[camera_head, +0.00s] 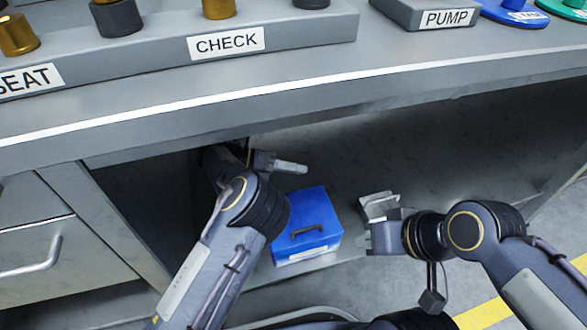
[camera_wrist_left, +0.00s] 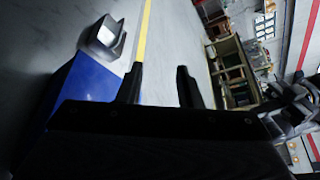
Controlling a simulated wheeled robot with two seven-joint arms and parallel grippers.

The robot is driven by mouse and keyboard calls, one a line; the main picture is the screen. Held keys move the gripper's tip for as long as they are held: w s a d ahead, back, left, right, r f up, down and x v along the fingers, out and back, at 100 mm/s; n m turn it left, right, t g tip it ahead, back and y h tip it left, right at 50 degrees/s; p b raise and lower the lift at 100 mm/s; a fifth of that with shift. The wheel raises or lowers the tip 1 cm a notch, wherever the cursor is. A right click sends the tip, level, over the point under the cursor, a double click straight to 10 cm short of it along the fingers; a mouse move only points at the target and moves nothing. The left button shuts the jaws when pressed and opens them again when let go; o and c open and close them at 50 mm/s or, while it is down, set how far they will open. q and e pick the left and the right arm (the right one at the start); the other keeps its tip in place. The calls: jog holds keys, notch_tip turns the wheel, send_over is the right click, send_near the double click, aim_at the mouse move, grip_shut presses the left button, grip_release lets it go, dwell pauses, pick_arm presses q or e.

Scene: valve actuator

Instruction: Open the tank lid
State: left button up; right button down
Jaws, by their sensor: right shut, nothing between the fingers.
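A blue tank (camera_head: 325,238) sits low under the desk, with a dark handle (camera_head: 308,230) on its flat blue lid and a white label on its front. The lid looks closed. My left gripper (camera_head: 290,167) is behind the tank, apart from the handle, partly hidden by my own left arm. In the left wrist view its two fingers (camera_wrist_left: 160,85) are apart with nothing between them, and a blue surface (camera_wrist_left: 85,75) shows on the left. My right gripper (camera_head: 378,207) is shut and empty just right of the tank, apart from the handle.
The grey desktop (camera_head: 330,95) overhangs the tank. On it are a CHECK block (camera_head: 300,22), a PUMP block (camera_head: 425,12) and several round parts. A drawer cabinet (camera_head: 35,240) stands at left. Bare surface lies right of the tank, with a yellow floor line (camera_head: 485,312) nearer.

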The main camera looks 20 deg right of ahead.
pick_arm(q)
grip_shut()
dwell(0.7)
jog(key=c, duration=0.6)
grip_release()
jog(key=shift+c, duration=0.2)
jog(key=o, duration=0.6)
jog(key=shift+o, duration=0.2)
jog(key=p+v, duration=0.3)
jog(key=v, duration=0.4)
jog(key=shift+a, duration=0.4)
